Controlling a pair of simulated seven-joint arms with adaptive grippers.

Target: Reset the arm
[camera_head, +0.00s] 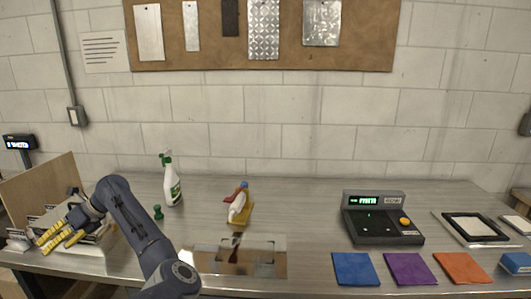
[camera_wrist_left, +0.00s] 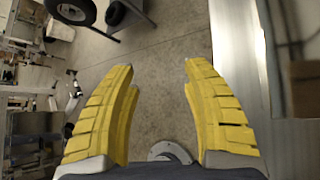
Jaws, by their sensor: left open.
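My left arm comes in from the lower left of the head view. My left gripper (camera_head: 62,237) has yellow fingers and is at the far left of the table, beside a tan board and a sorter-like holder. In the left wrist view the left gripper (camera_wrist_left: 160,100) is open, its two yellow fingers wide apart with nothing between them. Grey floor shows behind the fingers, with the metal table edge (camera_wrist_left: 240,60) to the right. My right gripper is not in either view.
Blue (camera_head: 355,269), purple (camera_head: 410,268) and orange (camera_head: 462,267) cloths lie at the front right. The table's back middle is clear.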

